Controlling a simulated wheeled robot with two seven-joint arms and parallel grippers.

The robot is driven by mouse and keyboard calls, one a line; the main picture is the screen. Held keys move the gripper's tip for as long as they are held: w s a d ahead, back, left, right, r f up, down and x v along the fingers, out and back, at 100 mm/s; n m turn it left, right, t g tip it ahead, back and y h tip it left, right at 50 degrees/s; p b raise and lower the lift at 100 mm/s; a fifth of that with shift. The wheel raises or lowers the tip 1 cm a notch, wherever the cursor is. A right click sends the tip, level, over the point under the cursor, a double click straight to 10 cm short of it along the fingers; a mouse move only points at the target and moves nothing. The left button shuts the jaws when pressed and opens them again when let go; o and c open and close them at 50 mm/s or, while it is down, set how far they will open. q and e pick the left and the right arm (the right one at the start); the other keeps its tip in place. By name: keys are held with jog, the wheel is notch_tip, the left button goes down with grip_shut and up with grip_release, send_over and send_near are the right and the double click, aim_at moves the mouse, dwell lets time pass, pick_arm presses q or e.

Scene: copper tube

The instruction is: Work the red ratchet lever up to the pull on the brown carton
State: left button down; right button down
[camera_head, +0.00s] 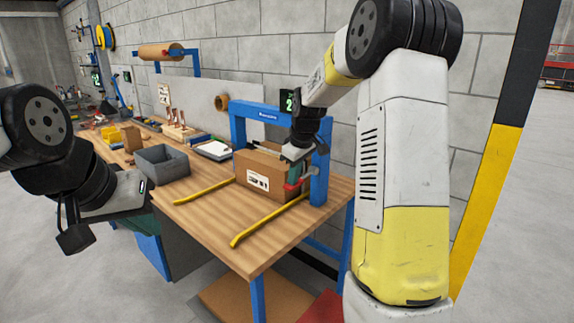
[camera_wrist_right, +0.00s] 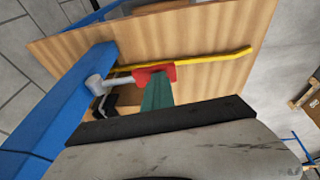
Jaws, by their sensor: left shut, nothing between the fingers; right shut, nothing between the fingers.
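The brown carton (camera_head: 257,172), with a white label, stands on the wooden bench under a blue frame (camera_head: 265,113). The red ratchet lever (camera_head: 293,186) is low beside the frame's right post, at the carton's near right edge. In the right wrist view the lever (camera_wrist_right: 155,74) sits on a grey shaft running to the blue post. My right gripper (camera_head: 294,165) is shut just above the lever; its green finger (camera_wrist_right: 157,95) reaches the lever's edge, but I cannot tell if they touch. My left gripper (camera_head: 72,232) is shut, away from the bench on the left.
Yellow rails (camera_head: 268,222) lie along the bench top (camera_head: 215,220). A grey bin (camera_head: 160,164) and several small items stand farther left. A small display (camera_head: 288,102) on the frame reads 2. The bench front between the rails is clear.

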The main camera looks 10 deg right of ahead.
jog(key=v, duration=0.5)
jog(key=shift+w+a+r, duration=0.25)
jog(key=shift+w+a, duration=0.1)
jog(key=shift+w, duration=0.05)
jog(key=s+v, duration=0.1)
jog(key=v, duration=0.7)
jog(key=shift+s+a, duration=0.15)
jog(key=shift+a, duration=0.45)
